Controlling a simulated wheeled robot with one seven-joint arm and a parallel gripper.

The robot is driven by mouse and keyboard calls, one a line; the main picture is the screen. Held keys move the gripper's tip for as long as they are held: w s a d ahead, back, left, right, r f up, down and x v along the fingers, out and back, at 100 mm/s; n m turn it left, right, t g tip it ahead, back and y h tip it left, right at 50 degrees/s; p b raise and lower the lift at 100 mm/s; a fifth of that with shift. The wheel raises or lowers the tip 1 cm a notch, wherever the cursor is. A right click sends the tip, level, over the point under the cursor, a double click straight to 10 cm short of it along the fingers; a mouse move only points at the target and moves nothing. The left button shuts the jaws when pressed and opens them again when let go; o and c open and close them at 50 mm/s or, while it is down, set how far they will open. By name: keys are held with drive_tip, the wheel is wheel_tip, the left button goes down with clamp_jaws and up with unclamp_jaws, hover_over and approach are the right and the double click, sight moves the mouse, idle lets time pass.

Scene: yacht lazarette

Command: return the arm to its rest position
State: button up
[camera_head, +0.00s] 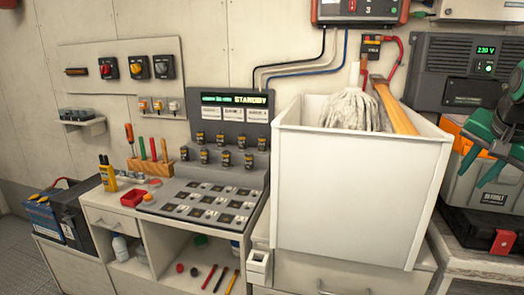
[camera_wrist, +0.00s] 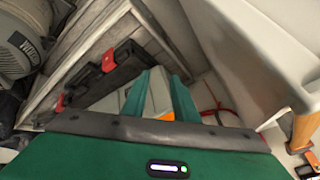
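My gripper (camera_head: 478,164) is at the right edge of the head view, its teal fingers pointing down and left. It is in front of a grey and orange toolbox (camera_head: 478,193), to the right of the white bin. In the wrist view, the two teal fingers of my gripper (camera_wrist: 161,80) stand apart with a gap between them. Nothing is held in that gap; grey and orange surfaces show behind it. Most of my arm is outside the head view.
A white bin (camera_head: 355,195) holding a mop head (camera_head: 352,110) and a wooden handle (camera_head: 396,108) stands close to the left of my gripper. A dark power unit (camera_head: 462,62) is behind. A bench with a control panel (camera_head: 228,112) fills the left.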

drive_tip(key=s+a+f+n+g+y, duration=0.1)
drive_tip(key=s+a+f+n+g, duration=0.2)
drive_tip(key=s+f, duration=0.6)
drive_tip(key=s+a+f+n+g+y, duration=0.2)
drive_tip(key=s+a+f, duration=0.3)
drive_tip(key=s+f, duration=0.5)
drive_tip(key=s+n+g, duration=0.1)
drive_tip(key=s, duration=0.2)
drive_tip(key=shift+s, duration=0.15)
drive_tip(key=shift+w+f, duration=0.2)
drive_tip(key=shift+w, duration=0.45)
drive_tip(key=shift+o, duration=0.5)
drive_tip(key=shift+s, duration=0.1)
